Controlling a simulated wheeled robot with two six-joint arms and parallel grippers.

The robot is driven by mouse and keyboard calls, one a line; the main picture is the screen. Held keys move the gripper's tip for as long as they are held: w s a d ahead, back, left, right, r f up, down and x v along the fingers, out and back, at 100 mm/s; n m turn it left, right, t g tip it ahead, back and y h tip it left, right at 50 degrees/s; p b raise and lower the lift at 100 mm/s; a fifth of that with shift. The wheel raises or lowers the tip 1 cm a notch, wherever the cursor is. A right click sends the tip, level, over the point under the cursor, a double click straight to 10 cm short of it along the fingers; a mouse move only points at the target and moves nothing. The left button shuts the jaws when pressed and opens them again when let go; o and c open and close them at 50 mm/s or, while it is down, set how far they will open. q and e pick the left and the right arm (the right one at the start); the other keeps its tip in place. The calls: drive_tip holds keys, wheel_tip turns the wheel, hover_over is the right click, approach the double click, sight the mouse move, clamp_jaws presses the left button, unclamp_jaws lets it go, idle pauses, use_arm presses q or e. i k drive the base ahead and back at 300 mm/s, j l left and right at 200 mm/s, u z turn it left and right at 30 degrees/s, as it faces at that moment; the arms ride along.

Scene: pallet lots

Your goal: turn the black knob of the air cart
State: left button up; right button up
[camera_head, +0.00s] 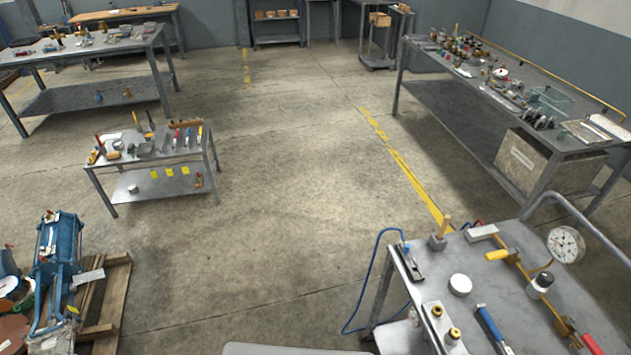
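The cart with a pressure gauge and a blue hose, which looks like the air cart (500,262), stands at the lower right, partly cut off by the frame. A brass pipe line (518,262) runs across its grey top. On this line sits a small silver body with a black top, which appears to be the black knob (545,278). The round white gauge (565,245) stands behind it, to the right. A yellow-handled valve (497,255) is on the line to the left, and a red handle (592,344) is at the near end. Neither gripper is in view.
The cart top also carries a white round puck (460,284), a blue-handled tool (490,325) and brass fittings (454,335). A blue hose (371,290) hangs off its left side. A pallet (105,300) with a blue machine stands lower left. The middle floor is clear.

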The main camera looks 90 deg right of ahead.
sight(546, 279)
drive_tip(key=z, duration=4.1)
drive_tip(key=j+z, duration=0.2)
drive_tip(key=z, duration=0.65)
drive_tip(key=i+j, duration=0.1)
drive_tip(key=j, duration=0.65)
